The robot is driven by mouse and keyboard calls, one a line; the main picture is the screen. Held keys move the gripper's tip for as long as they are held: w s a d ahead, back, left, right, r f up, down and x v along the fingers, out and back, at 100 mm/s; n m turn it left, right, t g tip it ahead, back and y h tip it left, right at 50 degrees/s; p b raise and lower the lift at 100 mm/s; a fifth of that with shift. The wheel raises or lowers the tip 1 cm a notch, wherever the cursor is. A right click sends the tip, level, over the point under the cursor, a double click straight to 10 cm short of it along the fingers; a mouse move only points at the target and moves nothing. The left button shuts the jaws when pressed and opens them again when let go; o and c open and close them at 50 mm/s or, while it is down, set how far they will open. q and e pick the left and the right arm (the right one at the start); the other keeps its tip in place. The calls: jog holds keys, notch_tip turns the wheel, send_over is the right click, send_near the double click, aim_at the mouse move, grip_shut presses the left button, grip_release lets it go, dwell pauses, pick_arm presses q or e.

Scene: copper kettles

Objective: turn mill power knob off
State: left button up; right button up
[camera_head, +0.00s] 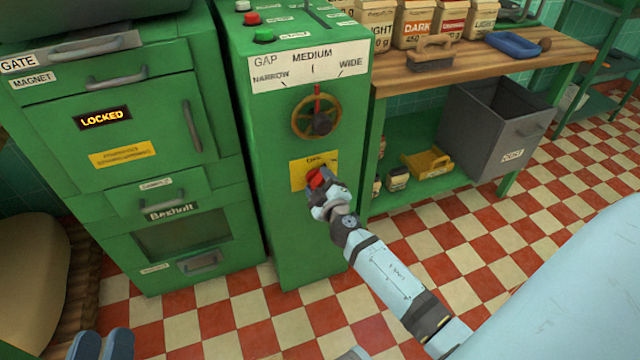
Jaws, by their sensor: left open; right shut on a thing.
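The red power knob (315,177) sits on a yellow plate (299,174) low on the front of the green mill cabinet (290,235). My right gripper (321,186) is shut on the red knob, and its fingers and wrist hide part of it. The plate's label is partly covered and too small to read, so I cannot tell the knob's setting. My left gripper (102,345) shows only as two separate blue-grey fingertips at the bottom left edge. It is open and empty, away from the mill.
Above the knob are a gap handwheel (316,118) and green (264,35) and red (252,18) buttons. A green locked cabinet (140,150) stands left. A wooden-topped bench (480,66) and grey bin (490,125) stand right. The checkered floor (430,240) is open in front.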

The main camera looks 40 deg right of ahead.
jog(key=n, duration=0.4)
jog(key=shift+n, duration=0.3)
jog(key=shift+a+n, duration=0.1)
jog(key=shift+n, duration=1.4)
jog(key=o, duration=0.9)
